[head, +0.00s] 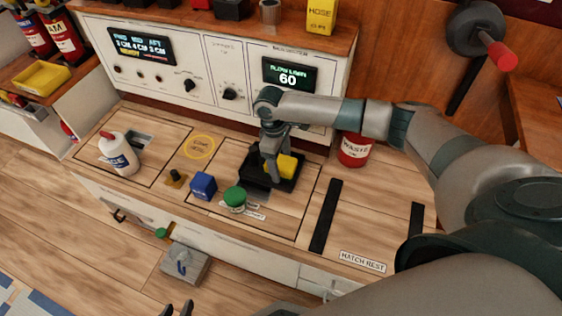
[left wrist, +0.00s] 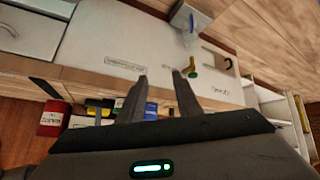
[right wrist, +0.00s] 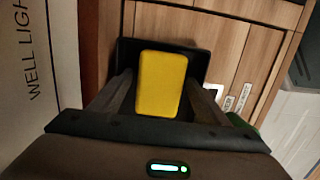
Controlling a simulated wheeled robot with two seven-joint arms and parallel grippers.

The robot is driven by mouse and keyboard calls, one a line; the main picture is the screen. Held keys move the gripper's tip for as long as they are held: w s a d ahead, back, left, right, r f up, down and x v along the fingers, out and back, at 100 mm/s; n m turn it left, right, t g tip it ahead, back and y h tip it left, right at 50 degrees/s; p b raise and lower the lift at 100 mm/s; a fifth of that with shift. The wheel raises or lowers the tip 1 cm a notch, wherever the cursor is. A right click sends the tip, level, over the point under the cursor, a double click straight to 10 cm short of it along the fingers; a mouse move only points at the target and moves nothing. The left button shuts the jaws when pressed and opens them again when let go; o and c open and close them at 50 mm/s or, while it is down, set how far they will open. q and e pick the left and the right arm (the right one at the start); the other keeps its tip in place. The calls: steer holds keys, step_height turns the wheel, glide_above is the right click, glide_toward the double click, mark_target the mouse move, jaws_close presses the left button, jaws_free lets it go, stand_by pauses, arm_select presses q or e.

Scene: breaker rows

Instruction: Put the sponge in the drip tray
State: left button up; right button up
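The yellow sponge (head: 287,166) is between the fingers of my right gripper (head: 272,172), over the black drip tray (head: 279,185). In the right wrist view the sponge (right wrist: 161,84) fills the space between the fingertips, which appear to press its sides. The tray (right wrist: 220,62) shows behind and around it there. I cannot tell whether the sponge touches the tray floor. My left gripper (head: 178,309) is at the bottom edge of the head view, away from the counter top. In the left wrist view its fingers (left wrist: 160,88) are apart with nothing between them.
A green knob (head: 235,196) and a blue block (head: 203,186) stand left of the tray. A white bottle (head: 119,153) stands further left. A red waste bin (head: 354,149) is behind right. Black strips (head: 326,215) lie right. The control panel (head: 215,72) rises behind.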

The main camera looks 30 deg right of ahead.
arm_select(q)
steer(key=shift+f, duration=0.1)
arm_select(e)
steer(key=shift+r, duration=0.1)
steer(key=shift+r, duration=0.3)
arm_select(q)
steer(key=shift+s+a+f+g+y+p, duration=0.2)
steer(key=shift+a+g+p, duration=0.1)
steer(key=shift+a+p, duration=0.3)
steer(key=shift+s+a+f+g+y+p, duration=0.2)
steer(key=shift+a+g+p, duration=0.15)
steer(key=shift+a, duration=0.3)
arm_select(e)
step_height(320, 180, up, 11)
steer(key=w+a, duration=0.1)
steer(key=shift+r, duration=0.2)
